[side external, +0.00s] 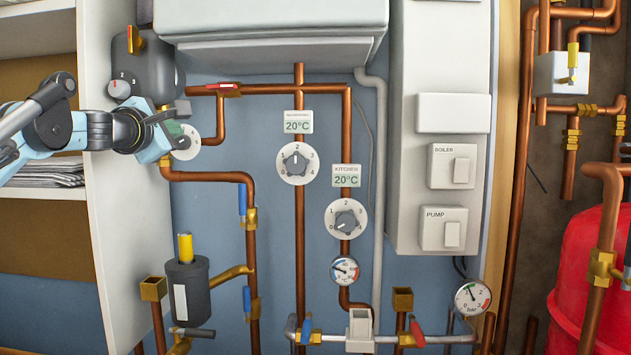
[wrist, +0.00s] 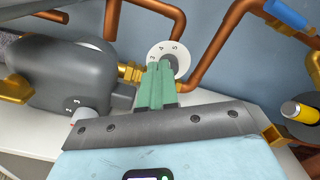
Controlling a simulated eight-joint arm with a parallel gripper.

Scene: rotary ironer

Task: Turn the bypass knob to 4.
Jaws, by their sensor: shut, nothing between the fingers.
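A round white dial plate with a grey knob, without a readable name label, sits on the blue wall by the copper pipes. In the side external view this dial (side external: 193,149) is partly covered by my gripper (side external: 181,140). In the wrist view the dial (wrist: 181,58) is straight ahead of my green fingers (wrist: 160,66). The fingers are together and empty, with their tips in front of the knob. They hide much of the knob, so I cannot tell its setting or whether they touch it.
A grey pump (side external: 150,62) with its own numbered knob (side external: 119,89) stands close above my gripper. Copper pipe (side external: 212,176) runs just below the dial. Two other dials, upper (side external: 287,172) and kitchen (side external: 335,205), are to the right. A white shelf side (side external: 100,190) stands left.

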